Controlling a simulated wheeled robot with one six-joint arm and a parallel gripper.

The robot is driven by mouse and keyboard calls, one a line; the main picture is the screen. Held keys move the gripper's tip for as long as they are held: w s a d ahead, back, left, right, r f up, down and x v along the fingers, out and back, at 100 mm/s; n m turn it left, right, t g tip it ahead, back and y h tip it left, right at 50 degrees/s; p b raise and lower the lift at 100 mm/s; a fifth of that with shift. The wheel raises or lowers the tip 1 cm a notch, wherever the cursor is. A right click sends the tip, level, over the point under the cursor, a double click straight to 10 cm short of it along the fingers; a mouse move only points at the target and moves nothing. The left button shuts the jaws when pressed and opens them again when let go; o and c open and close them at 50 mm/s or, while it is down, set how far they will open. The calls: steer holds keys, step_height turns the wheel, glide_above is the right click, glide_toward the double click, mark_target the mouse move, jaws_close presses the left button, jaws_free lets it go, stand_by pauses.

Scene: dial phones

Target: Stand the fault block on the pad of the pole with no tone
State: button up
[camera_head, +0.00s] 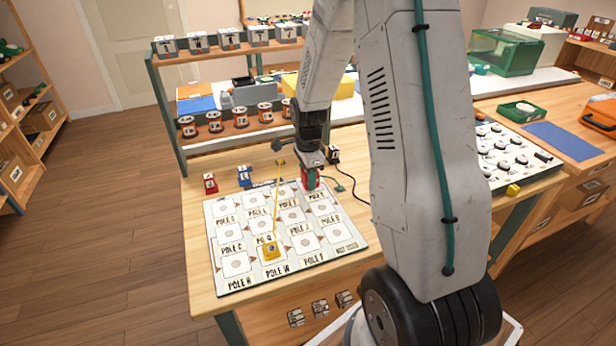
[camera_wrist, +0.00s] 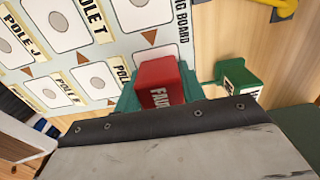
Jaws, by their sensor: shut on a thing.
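My gripper (camera_head: 309,172) is shut on the red fault block (camera_head: 311,181), over the back right of the board. In the wrist view the red block (camera_wrist: 158,82) shows the letters "FAU" between the green fingers. The white board (camera_head: 340,252) has rows of pads with grey discs and pole labels, among them POLE C, POLE H and POLE W. A yellow piece (camera_head: 269,250) sits on a front pad by POLE W, with a yellow cord running back from it. No frame shows which pole has no tone.
A red block (camera_head: 210,183) and a blue block (camera_head: 244,177) stand behind the board. A black piece (camera_head: 333,154) with a cord stands at the back right. A shelf (camera_head: 165,110) stands behind.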

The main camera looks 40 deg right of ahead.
steer(key=shift+f, duration=0.15)
steer(key=o, duration=1)
step_height(320, 180, up, 12)
steer(key=shift+r, duration=0.1)
steer(key=s+a+r+n+t, duration=0.1)
steer(key=s+a+r+n, duration=1.2)
steer(key=s, duration=0.3)
steer(key=s+a+n, duration=0.3)
steer(key=s+n, duration=0.5)
steer(key=s, duration=0.3)
steer(key=shift+s+a+r, duration=0.2)
steer(key=shift+a+r, duration=0.05)
